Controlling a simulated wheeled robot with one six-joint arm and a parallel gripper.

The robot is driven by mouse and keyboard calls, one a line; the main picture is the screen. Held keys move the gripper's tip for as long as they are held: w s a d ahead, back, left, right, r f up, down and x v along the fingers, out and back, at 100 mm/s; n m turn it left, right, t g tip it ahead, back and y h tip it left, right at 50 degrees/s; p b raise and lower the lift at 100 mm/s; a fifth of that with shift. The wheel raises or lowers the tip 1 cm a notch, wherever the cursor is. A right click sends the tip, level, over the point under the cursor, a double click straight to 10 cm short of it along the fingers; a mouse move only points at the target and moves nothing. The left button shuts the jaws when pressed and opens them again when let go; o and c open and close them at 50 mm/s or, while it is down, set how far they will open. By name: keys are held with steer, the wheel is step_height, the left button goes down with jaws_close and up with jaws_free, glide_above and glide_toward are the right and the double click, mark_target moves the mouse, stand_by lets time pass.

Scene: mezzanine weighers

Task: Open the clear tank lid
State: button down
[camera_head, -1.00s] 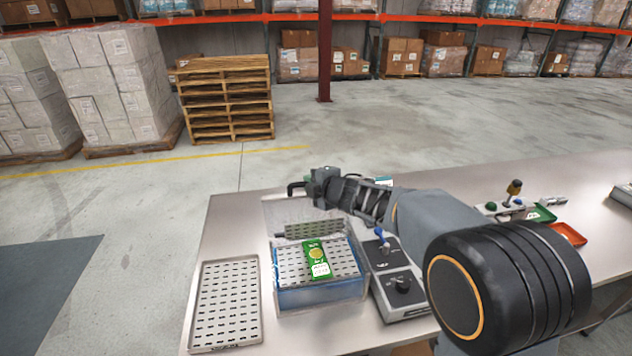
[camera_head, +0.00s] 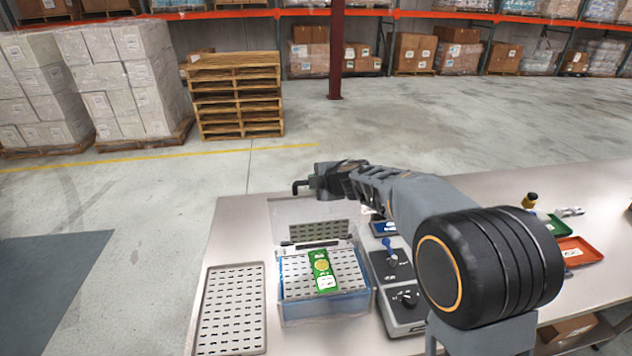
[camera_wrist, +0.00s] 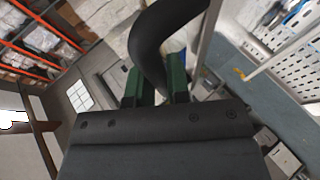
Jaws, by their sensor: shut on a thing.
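The clear tank (camera_head: 325,308) stands on the bench with bluish walls and a perforated tray inside. A green-and-white packet or board (camera_head: 321,270) lies on that tray. The clear lid (camera_head: 286,212) stands raised along the tank's back side, nearly upright as far as I can tell. My gripper (camera_head: 316,186) is at the lid's upper edge, shut on its black handle (camera_head: 298,187). The wrist view shows the curved black handle (camera_wrist: 165,35) between the green fingertips of my gripper (camera_wrist: 156,84). My gripper's body hides the handle's lower part there.
A control box with a blue-tipped lever and black knob (camera_head: 402,300) stands right of the tank. A perforated tray (camera_head: 232,310) lies left. Green and orange trays (camera_head: 578,251) lie farther right. Pallets (camera_head: 238,95) stand on the floor beyond.

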steer(key=shift+r, duration=0.1)
steer(key=c, duration=1.1)
jaws_free()
steer(key=v, duration=1.3)
steer(key=shift+s+d+r, duration=0.2)
steer(key=shift+s, duration=0.1)
steer(key=shift+w, duration=0.1)
